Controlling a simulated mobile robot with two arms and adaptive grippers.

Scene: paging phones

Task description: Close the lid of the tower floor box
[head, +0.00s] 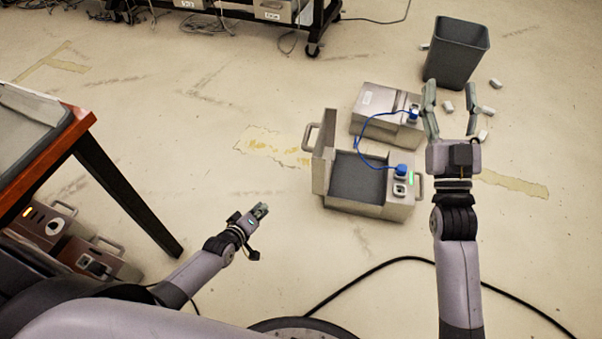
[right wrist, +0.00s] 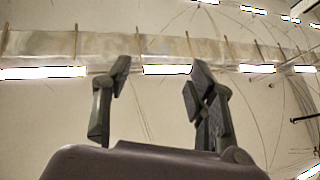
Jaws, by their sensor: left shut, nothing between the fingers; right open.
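Two grey floor boxes stand on the floor in the head view. The nearer floor box (head: 369,207) has its lid (head: 322,157) standing up on the left side, with a handle, and its dark inside shows. The farther floor box (head: 375,98) has its top closed. A blue cable (head: 364,133) links a plug on each box. I cannot tell from a label which is the tower box. My left gripper (head: 262,210) is shut and empty, left of the nearer box. My right gripper (head: 450,100) is open and raised, right of the boxes; it also shows open in the right wrist view (right wrist: 155,85).
A grey bin (head: 456,54) stands at the back right, with several small pale pieces near it. A wood-edged table (head: 81,121) is at the left, with brown boxes (head: 50,229) below. A black cable (head: 400,262) crosses the floor in front. A wheeled rack (head: 313,45) stands behind.

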